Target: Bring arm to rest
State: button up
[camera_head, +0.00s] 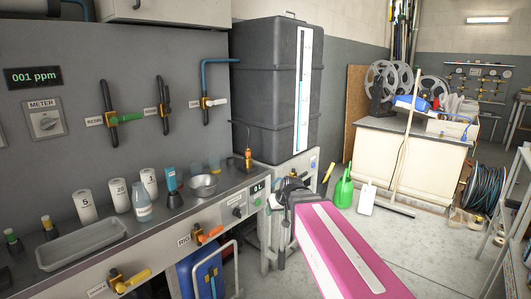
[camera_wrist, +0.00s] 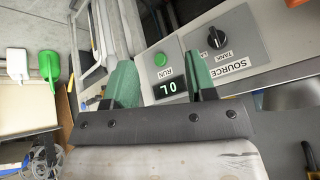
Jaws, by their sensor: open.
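My pink arm (camera_head: 345,255) reaches in from the lower right of the head view, toward the end of the grey counter. My gripper is at its far end, small and partly hidden by the arm there. In the wrist view my gripper (camera_wrist: 160,84) shows two green fingers spread apart, with nothing held between them. Beyond the fingers is a grey control panel (camera_wrist: 222,72) with a "0 L" display (camera_wrist: 170,88), a green RUN button (camera_wrist: 160,59) and a black SOURCE knob (camera_wrist: 216,39). I cannot tell how far the fingertips are from the panel.
The counter (camera_head: 150,237) holds several white cups, bottles, a metal bowl (camera_head: 203,185) and a grey tray (camera_head: 82,243). A tall dark tank (camera_head: 265,90) stands behind. Shelving (camera_head: 515,220) borders the right.

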jog(key=s+d+f+m+g+h, duration=0.3)
jog(key=s+d+f+g, duration=0.2)
jog(key=s+d+f, duration=0.8)
jog(key=shift+d+f+m+h, duration=0.3)
jog(key=shift+d+f+m, duration=0.1)
jog(key=shift+d+f, duration=0.6)
jog(key=shift+w, duration=0.1)
